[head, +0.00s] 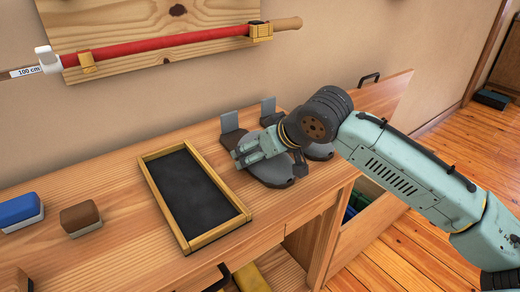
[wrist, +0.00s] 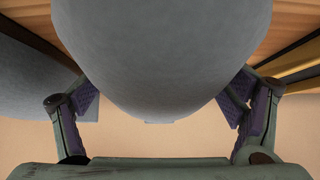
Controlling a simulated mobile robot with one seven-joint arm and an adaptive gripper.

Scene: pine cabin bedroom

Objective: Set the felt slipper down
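My gripper (head: 243,151) is at the near left grey felt slipper (head: 272,176) on the wooden desk. In the wrist view the slipper (wrist: 160,55) fills the gap between my gripper's two finger pads (wrist: 160,100). The pads lean inward and appear to press on both its sides. My gripper and wrist cover part of the slipper in the head view. Its underside is hidden, so I cannot tell whether it touches the desk. A second grey slipper-like shape (head: 320,152) lies to the right, partly behind my arm.
A wood-framed black tray (head: 190,190) lies left of my gripper. Grey upright plates (head: 230,122) (head: 268,106) stand behind the slippers. A blue block (head: 20,208) and brown block (head: 80,217) are at far left. An open drawer (head: 362,225) is below right.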

